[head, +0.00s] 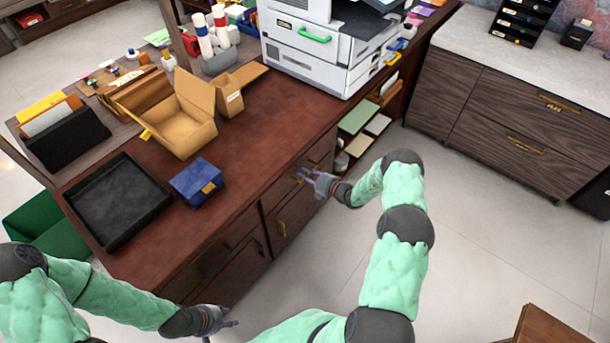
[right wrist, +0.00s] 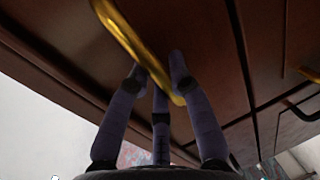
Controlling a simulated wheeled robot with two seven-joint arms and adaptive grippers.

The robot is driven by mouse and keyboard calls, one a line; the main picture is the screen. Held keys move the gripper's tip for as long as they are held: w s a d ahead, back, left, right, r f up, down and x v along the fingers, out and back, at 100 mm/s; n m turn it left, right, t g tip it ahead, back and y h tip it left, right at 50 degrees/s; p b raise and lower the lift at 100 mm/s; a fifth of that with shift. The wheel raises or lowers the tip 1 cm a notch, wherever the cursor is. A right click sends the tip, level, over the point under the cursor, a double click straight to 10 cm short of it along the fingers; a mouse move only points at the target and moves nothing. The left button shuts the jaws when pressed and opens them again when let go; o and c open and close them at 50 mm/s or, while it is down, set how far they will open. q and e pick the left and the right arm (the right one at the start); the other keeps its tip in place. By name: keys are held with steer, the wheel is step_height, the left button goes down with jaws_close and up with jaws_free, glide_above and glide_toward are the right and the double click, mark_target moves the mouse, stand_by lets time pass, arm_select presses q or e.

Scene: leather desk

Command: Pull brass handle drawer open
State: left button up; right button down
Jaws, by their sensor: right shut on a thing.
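The upper right drawer (head: 281,200) of the red-brown desk has a brass handle, seen close in the right wrist view (right wrist: 127,36). The drawer front looks flush with the desk face in the head view. My right gripper (head: 306,174) is at this handle, its fingers (right wrist: 160,82) shut on the bar; in the head view it hides much of the handle. My left gripper (head: 229,323) is low in front of the desk's left part, away from the handle, and too small to show whether it is open.
A second brass handle (head: 282,228) is on the door below. Dark handles (head: 214,263) are on the left fronts. A black tray (head: 118,203), blue box (head: 197,182) and cardboard box (head: 183,115) stand on top. The floor (head: 480,235) to the right is clear.

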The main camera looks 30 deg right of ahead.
steer(key=f+p+v, duration=0.1)
steer(key=f+v, duration=0.1)
steer(key=v, duration=1.1)
steer(key=s+f+p+v, duration=0.1)
steer(key=f+v, duration=0.2)
steer(key=v, duration=1)
steer(key=shift+s+d+f+p, duration=0.25)
steer(key=shift+d+f+p, duration=0.05)
steer(key=shift+d+p, duration=0.1)
steer(key=c, duration=1.1)
jaws_free()
steer(key=shift+d, duration=0.1)
steer(key=v, duration=1.2)
steer(key=shift+f, duration=0.1)
